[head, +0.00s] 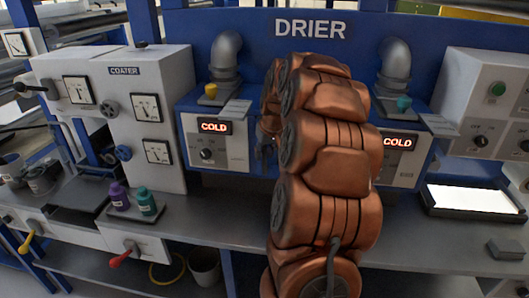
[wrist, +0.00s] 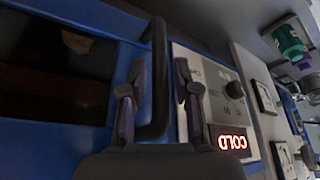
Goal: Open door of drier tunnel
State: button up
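The blue drier (head: 320,22) stands at the back in the head view, with my copper-coloured arm covering its middle, so the tunnel door is mostly hidden there. In the wrist view the blue door (wrist: 125,55) has a dark window (wrist: 55,75) and a black bar handle (wrist: 160,55) along its side. My gripper (wrist: 158,80) is open, with one finger on each side of the handle and small gaps that show. The door looks shut. In the head view only a small part of my gripper (head: 266,150) shows left of the arm.
A left control box (head: 235,150) and a right one (head: 405,165) both read COLD. The coater (head: 150,100) stands at left. Purple (head: 119,195) and teal (head: 146,202) bottles stand on the counter. A bright tray (head: 470,198) lies at right.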

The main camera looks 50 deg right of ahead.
grip_shut()
jog(key=shift+s+a, duration=0.1)
dwell(0.4)
